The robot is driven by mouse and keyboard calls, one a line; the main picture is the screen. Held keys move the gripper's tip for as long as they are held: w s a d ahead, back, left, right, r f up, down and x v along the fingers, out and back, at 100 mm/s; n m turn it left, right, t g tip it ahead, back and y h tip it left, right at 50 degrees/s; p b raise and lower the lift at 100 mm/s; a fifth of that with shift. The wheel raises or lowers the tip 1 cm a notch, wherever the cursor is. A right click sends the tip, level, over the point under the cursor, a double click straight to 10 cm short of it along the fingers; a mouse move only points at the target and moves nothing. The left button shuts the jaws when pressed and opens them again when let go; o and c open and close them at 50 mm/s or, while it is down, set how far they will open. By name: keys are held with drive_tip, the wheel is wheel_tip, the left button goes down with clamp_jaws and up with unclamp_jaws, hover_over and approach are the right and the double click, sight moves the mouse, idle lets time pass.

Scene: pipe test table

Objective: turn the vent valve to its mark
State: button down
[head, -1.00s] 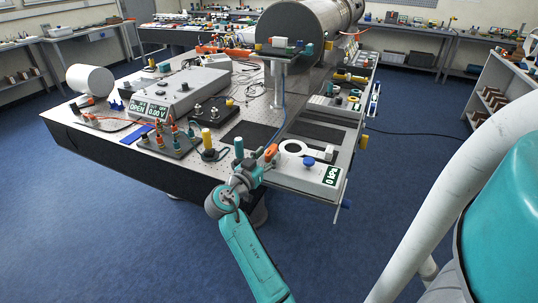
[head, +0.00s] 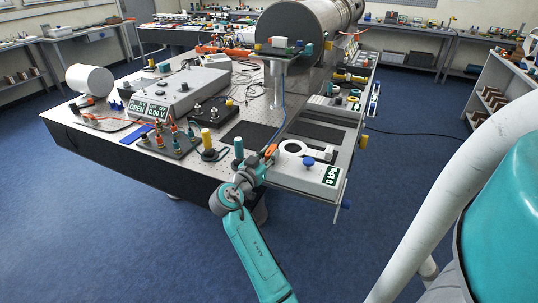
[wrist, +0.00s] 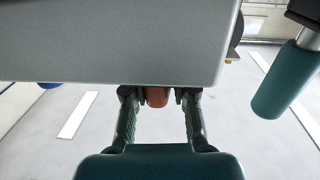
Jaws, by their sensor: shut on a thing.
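An orange handle (head: 270,151), which looks like the vent valve's, stands at the front left edge of the light grey panel (head: 318,187). My gripper (head: 262,162) reaches it from the front, small in the head view. In the wrist view my two fingers (wrist: 160,98) close on both sides of an orange-brown piece (wrist: 157,96), just under the grey slab's edge. My gripper is shut on it. The mark and the valve's exact angle cannot be made out; the fingers and slab hide part of the handle.
A teal upright cylinder (head: 239,147) stands close to the left of the handle; a teal cylinder (wrist: 287,80) also shows at the right in the wrist view. A blue knob (head: 308,161) and a kPa display (head: 331,176) sit on the panel. The floor in front is clear.

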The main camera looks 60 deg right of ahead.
drive_tip(key=shift+t, duration=0.4)
drive_tip(key=n+t, duration=0.2)
drive_tip(key=t, duration=0.1)
drive_tip(key=shift+s+n+t, duration=0.3)
drive_tip(key=shift+n, duration=0.1)
drive_tip(key=shift+d+n+t+y, duration=0.1)
drive_tip(key=shift+n+t+y, duration=0.7)
drive_tip(key=shift+t, duration=0.5)
drive_tip(key=shift+n+t+y, duration=0.5)
drive_tip(key=shift+n+t, duration=0.5)
drive_tip(key=shift+t, duration=0.3)
drive_tip(key=shift+n+t+y, duration=0.4)
drive_tip(key=shift+n+t, duration=0.1)
drive_tip(key=shift+t, duration=0.2)
drive_tip(key=c, duration=0.9)
unclamp_jaws()
drive_tip(key=v, duration=1.2)
